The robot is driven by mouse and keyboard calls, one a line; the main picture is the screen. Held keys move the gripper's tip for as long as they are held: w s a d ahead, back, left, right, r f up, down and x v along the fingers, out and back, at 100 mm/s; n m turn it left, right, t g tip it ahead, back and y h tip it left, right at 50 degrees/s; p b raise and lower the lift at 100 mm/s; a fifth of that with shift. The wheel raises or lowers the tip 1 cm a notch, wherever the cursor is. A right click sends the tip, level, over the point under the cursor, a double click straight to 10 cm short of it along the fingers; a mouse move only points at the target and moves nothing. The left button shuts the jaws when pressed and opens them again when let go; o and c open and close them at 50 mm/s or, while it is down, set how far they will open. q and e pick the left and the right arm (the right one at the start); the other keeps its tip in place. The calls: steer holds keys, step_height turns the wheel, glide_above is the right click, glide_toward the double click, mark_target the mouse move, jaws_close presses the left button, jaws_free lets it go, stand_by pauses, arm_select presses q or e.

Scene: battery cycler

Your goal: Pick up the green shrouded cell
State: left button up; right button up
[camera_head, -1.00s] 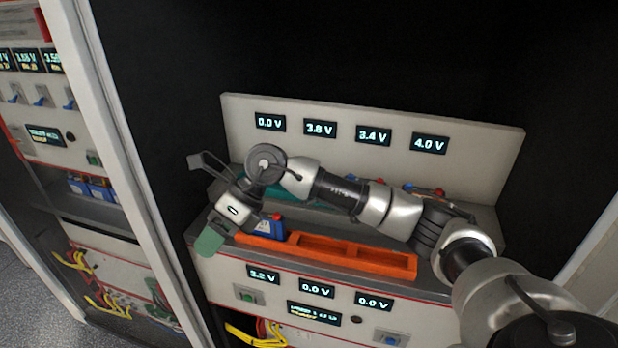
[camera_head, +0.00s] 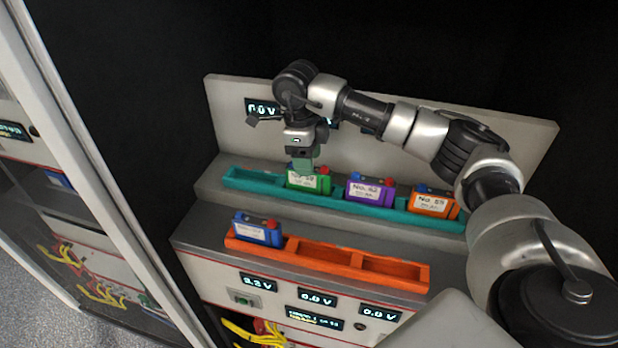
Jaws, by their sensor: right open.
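The green shrouded cell (camera_head: 312,185) has a white label and a red knob at its top right. It sits in the teal tray (camera_head: 255,180) on the upper ledge, with an empty slot to its left. My right gripper (camera_head: 303,163) points down right at the green cell's top and covers part of it. Its jaws are open; I cannot tell whether they are around the cell or in front of it. My left gripper is not in view.
A purple cell (camera_head: 370,190) and an orange cell (camera_head: 433,202) sit right of the green one in the same tray. A blue cell (camera_head: 257,230) sits in the left slot of the orange tray (camera_head: 345,258) in front. A voltage panel (camera_head: 235,135) stands behind.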

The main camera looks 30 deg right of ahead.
mark_target(309, 180)
steer(key=f, duration=0.1)
steer(key=s+f+p, duration=0.1)
steer(key=f, duration=0.1)
steer(key=shift+f, duration=0.25)
steer(key=shift+f+p, duration=0.3)
steer(key=shift+f, duration=0.15)
steer(key=shift+w, duration=0.1)
steer(key=c, duration=0.5)
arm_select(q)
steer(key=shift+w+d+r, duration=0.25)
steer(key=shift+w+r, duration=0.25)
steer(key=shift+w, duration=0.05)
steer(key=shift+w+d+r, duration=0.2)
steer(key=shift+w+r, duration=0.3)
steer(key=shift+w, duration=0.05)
arm_select(e)
jaws_close()
